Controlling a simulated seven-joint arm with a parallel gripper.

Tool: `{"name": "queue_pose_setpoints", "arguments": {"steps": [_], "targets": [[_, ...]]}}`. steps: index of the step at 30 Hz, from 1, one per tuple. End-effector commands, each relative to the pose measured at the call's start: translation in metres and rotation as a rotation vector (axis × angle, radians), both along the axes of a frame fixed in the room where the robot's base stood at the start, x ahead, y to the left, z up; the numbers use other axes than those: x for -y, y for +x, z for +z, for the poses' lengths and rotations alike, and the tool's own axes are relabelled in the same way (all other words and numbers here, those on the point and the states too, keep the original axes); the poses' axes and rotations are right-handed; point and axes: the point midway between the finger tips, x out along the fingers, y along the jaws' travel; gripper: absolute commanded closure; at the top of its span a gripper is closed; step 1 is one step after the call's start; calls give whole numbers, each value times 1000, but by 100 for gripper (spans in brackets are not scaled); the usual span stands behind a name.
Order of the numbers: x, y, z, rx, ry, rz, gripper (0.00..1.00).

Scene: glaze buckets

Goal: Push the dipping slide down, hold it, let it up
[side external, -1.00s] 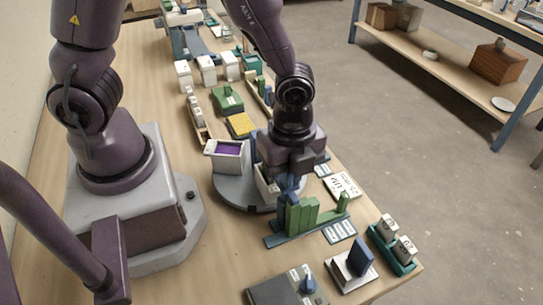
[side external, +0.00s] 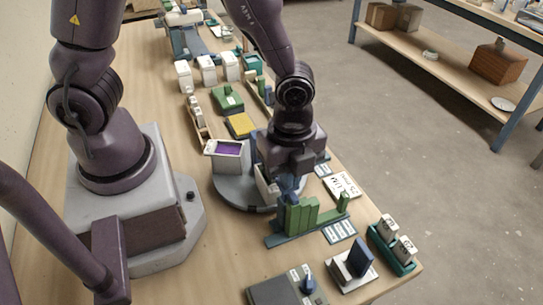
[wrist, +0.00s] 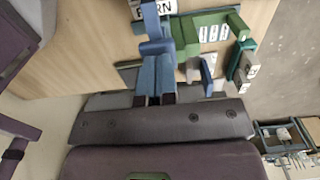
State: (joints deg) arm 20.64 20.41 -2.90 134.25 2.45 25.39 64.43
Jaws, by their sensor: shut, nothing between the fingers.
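My gripper (side external: 288,188) points down over the front of the round grey stand (side external: 228,191), just behind the green stepped block (side external: 300,214). Its blue fingers are together and empty; they also show in the wrist view (wrist: 155,88). A blue upright piece (wrist: 151,20) with a block-like part (wrist: 157,48) lies at the fingertips in the wrist view, probably the dipping slide. I cannot tell whether the fingers touch it. A white bucket with purple glaze (side external: 229,149) stands on the round stand. Another pale bucket (side external: 266,190) is mostly hidden behind my gripper.
A green tray with white tags (side external: 392,246), a white holder with a blue plate (side external: 353,265) and a grey box with a blue knob (side external: 287,290) stand at the near end. Bare table lies left of the round stand.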

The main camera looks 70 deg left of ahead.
Motion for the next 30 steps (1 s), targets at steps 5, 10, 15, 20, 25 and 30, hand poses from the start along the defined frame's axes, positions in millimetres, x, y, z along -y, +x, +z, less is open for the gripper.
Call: {"name": "queue_pose_setpoints", "arguments": {"steps": [5, 10, 15, 20, 25, 30], "targets": [[0, 0, 6, 1, -1, 0, 100], [0, 0, 16, 2, -1, 0, 100], [0, 0, 27, 2, -1, 0, 100], [0, 0, 34, 1, -1, 0, 100], [0, 0, 38, 1, -1, 0, 100], [0, 1, 52, 4, -2, 1, 100]]}}
